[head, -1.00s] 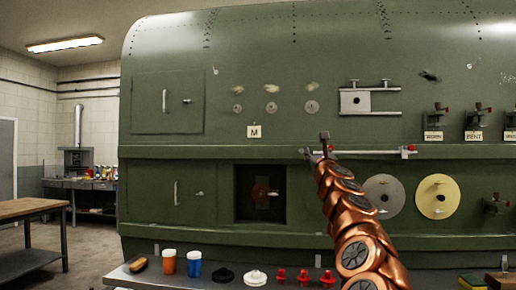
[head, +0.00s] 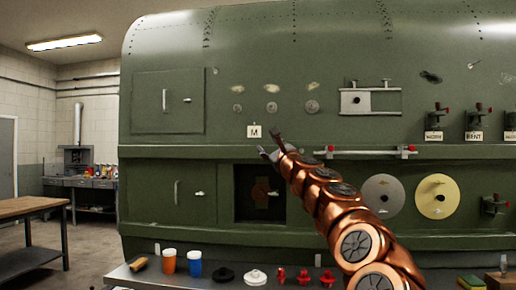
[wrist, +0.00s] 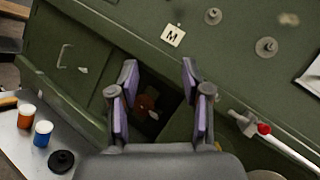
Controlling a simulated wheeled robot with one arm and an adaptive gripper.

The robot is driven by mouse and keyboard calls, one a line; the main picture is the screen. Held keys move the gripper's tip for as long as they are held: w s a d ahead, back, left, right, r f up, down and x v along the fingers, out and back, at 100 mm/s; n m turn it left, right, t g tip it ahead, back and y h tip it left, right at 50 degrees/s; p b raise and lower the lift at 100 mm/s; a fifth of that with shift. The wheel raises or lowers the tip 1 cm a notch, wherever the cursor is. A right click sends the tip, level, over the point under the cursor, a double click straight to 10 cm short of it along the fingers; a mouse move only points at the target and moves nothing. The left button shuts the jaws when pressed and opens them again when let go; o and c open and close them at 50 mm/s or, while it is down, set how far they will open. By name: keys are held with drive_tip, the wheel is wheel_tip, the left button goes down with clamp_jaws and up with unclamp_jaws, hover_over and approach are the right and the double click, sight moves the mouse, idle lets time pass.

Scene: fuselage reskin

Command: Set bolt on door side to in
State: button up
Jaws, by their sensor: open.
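The green fuselage panel has two doors at its left. The upper door (head: 165,101) has a vertical handle and a small light bolt (head: 187,100) beside it. The lower door (head: 185,197) also has a handle and a small bolt (head: 199,194) near its right edge; in the wrist view that bolt (wrist: 82,69) shows at the left. I cannot tell whether either bolt is in or out. My gripper (head: 268,145) is open and empty, in front of the panel below the M label, right of both doors. Its fingers (wrist: 160,80) frame the dark recess in the wrist view.
A square recess (head: 243,211) with a brown-red part lies right of the lower door. A rail (head: 365,153) with red ends is right of my gripper. A bench (head: 128,275) with cups, discs and red pieces stands below. The space before the doors looks clear.

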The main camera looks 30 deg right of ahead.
drive_tip(key=shift+w+a+f+n+y, duration=0.1)
drive_tip(key=shift+a+n+y, duration=0.45)
drive_tip(key=shift+a, duration=0.5)
drive_tip(key=shift+w+a+n+y, duration=0.1)
drive_tip(key=shift+a+n+y, duration=0.25)
drive_tip(key=shift+a+n, duration=0.5)
drive_tip(key=shift+a, duration=0.15)
